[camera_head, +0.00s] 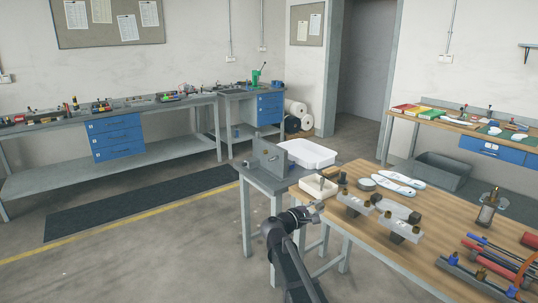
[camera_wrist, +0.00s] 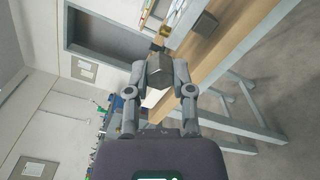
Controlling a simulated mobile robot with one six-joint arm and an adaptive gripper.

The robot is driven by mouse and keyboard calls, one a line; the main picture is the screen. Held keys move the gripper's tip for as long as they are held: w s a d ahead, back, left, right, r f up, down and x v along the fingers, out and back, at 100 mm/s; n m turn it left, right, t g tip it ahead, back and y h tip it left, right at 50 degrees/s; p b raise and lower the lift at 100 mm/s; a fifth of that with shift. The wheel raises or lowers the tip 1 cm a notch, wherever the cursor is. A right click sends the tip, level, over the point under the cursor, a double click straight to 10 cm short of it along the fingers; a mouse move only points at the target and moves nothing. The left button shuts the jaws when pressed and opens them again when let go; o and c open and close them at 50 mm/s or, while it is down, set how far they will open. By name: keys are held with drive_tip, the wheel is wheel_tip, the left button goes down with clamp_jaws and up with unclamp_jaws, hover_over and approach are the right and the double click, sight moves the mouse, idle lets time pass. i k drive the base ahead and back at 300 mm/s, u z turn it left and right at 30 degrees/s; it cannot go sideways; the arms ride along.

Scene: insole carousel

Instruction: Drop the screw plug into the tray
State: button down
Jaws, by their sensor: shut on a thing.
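My gripper (camera_head: 314,208) is in front of the wooden bench's near left corner, apart from the tray. In the wrist view my gripper (camera_wrist: 160,70) has its two fingers closed on a dark grey, faceted piece, which I take to be the screw plug (camera_wrist: 159,76). The plug is too small to make out in the head view. The white tray (camera_head: 311,154) is shallow and rectangular. It stands on the small grey table behind and left of my gripper, and its inside looks empty.
A grey upright plate fixture (camera_head: 268,158) stands on the small table beside the tray. The wooden bench (camera_head: 390,252) carries a cream box (camera_head: 318,187), white insoles (camera_head: 403,179), metal fixtures (camera_head: 398,228) and tools. Open floor (camera_head: 190,245) lies to the left.

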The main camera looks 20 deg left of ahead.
sight(315, 185)
drive_tip(key=u, duration=0.05)
drive_tip(key=i, duration=1)
drive_tip(key=z, duration=0.05)
